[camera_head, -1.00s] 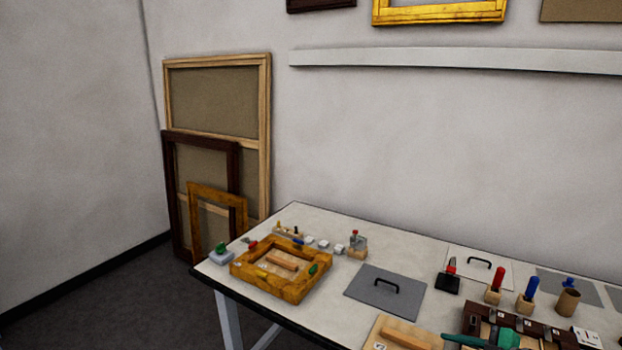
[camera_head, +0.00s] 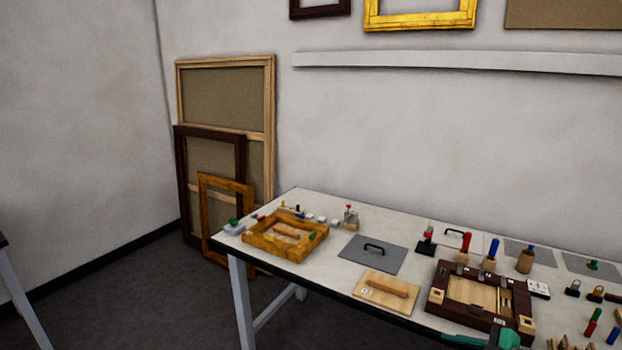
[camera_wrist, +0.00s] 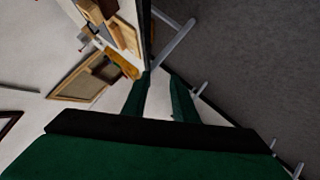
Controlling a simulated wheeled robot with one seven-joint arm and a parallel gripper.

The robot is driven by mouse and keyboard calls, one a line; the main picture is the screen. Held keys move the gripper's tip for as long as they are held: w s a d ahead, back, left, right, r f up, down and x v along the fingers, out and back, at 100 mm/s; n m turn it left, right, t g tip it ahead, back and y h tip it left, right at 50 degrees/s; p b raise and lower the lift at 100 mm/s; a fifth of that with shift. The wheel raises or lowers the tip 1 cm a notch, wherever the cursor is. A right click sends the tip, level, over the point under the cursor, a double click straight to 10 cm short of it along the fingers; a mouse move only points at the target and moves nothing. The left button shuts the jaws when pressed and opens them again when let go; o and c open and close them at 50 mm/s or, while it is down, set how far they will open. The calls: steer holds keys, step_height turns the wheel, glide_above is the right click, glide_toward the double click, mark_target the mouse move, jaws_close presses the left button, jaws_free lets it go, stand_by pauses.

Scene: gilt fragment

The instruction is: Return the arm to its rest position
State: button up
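My gripper (camera_wrist: 159,82) shows in the wrist view as two green fingers with a clear gap between them. It is open, and nothing shows between the fingers. The wrist view is tilted, with the table edge and dark floor beyond the fingertips. In the head view, a green part of my arm (camera_head: 498,338) shows at the bottom edge, in front of the dark brown frame (camera_head: 437,296) on the table. The rest of my arm is out of that view.
The worktable (camera_head: 335,272) holds a gilt frame (camera_head: 260,245), a grey plate with a handle (camera_head: 385,262), a wooden board (camera_head: 372,294) and several small tools. Larger frames (camera_head: 265,105) lean against the wall at left. Open floor (camera_head: 110,305) lies left of the table.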

steer(key=a+f+m+t+h, duration=0.25)
steer(key=a+f+m, duration=0.45)
steer(key=a+f, duration=1)
steer(key=s+a+f+m+h, duration=0.45)
steer(key=s+a+f, duration=0.45)
steer(key=s+f, duration=0.25)
steer(key=s+a+r+m+h, duration=0.1)
steer(key=s+a+r+m, duration=0.15)
steer(key=s, duration=0.65)
steer(key=s+a+r+m+h, duration=0.1)
steer(key=s+a, duration=0.3)
steer(key=s, duration=0.6)
steer(key=s+a+r+t+y, duration=0.1)
steer(key=s+a+r+t, duration=0.1)
steer(key=s+r, duration=1.1)
steer(key=shift+r+t+y, duration=0.3)
steer(key=shift+r+t, duration=0.45)
steer(key=shift+r, duration=0.2)
